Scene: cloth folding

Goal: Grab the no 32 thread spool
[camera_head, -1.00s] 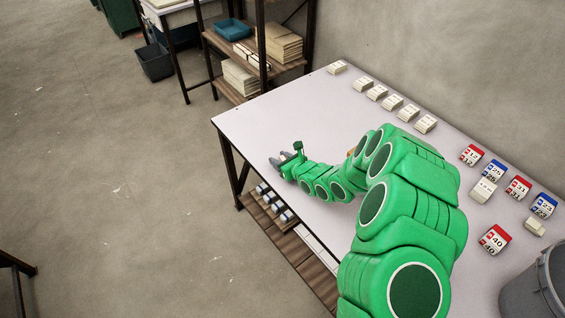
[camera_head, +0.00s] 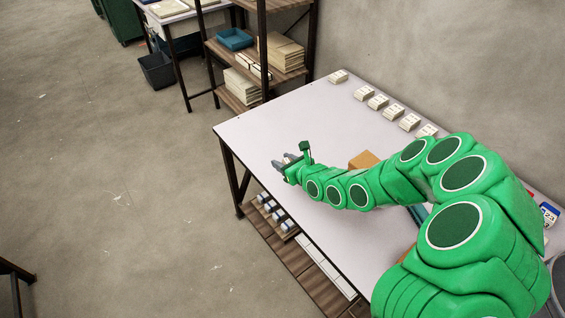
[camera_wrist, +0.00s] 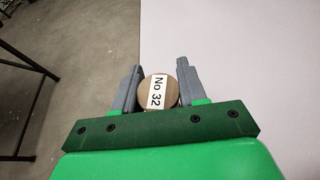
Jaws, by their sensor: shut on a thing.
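The no 32 thread spool (camera_wrist: 157,91) shows its round tan end with a white "No 32" label in the wrist view. It sits between the two grey fingers of my gripper (camera_wrist: 155,88), which is shut on it. In the head view my gripper (camera_head: 285,163) is over the left front part of the white table (camera_head: 265,130), near its edge. The spool is too small to make out clearly there. Whether it touches the table I cannot tell.
Several small white packs (camera_head: 378,102) stand along the table's back edge. A tan box (camera_head: 363,160) is behind my arm. A shelf (camera_head: 285,70) stands beyond the table's far end. A lower shelf (camera_head: 305,270) below the front edge holds small items. The table's left part is clear.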

